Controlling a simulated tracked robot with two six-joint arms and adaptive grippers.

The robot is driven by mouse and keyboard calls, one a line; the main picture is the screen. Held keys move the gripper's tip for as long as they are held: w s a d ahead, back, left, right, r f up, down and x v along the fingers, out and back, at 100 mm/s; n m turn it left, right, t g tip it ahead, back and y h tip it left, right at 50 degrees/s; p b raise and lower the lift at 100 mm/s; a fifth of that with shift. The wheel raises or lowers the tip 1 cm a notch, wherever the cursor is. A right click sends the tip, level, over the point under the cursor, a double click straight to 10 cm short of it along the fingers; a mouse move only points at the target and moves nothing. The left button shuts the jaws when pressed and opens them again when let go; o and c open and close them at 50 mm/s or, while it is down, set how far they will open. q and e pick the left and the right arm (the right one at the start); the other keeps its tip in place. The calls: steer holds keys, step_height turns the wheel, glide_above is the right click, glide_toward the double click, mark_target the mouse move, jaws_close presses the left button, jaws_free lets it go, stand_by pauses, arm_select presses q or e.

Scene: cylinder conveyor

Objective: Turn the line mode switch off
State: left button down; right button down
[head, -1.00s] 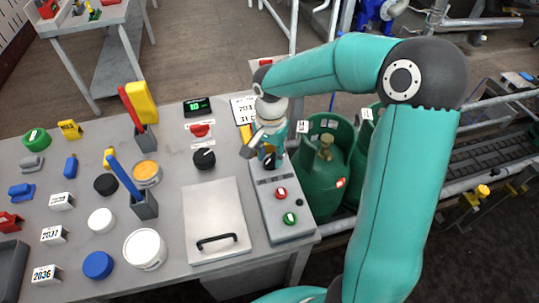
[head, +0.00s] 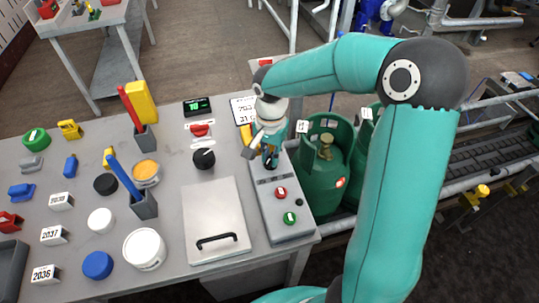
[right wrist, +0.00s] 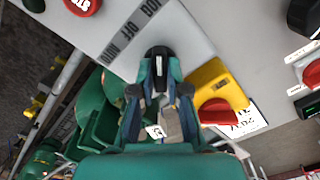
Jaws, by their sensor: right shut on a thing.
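The line mode switch is a black knob (right wrist: 157,56) at the far end of a grey control box (head: 290,236). My right gripper (head: 269,155) is over the knob from above. In the right wrist view its fingers (right wrist: 160,80) are closed on both sides of the knob. The fingers partly hide the knob, and I cannot tell which label it points at. My left gripper is not in view.
The box also carries a red button (head: 281,193) and a green button (head: 289,218). A yellow box with a red knob (right wrist: 220,111) stands close beside my right gripper. Green gas cylinders (head: 325,175) stand right of the table. A metal lid (head: 213,215) lies left of the box.

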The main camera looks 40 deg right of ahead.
mark_target(270, 157)
steer(key=n, duration=0.4)
steer(key=shift+w+b, duration=0.1)
steer(key=shift+b, duration=0.2)
steer(key=shift+r+n, duration=0.1)
steer(key=shift+n, duration=2)
steer(key=shift+w, duration=0.1)
steer(key=c, duration=1.2)
jaws_free()
steer(key=shift+o, duration=0.2)
step_height(270, 157, up, 12)
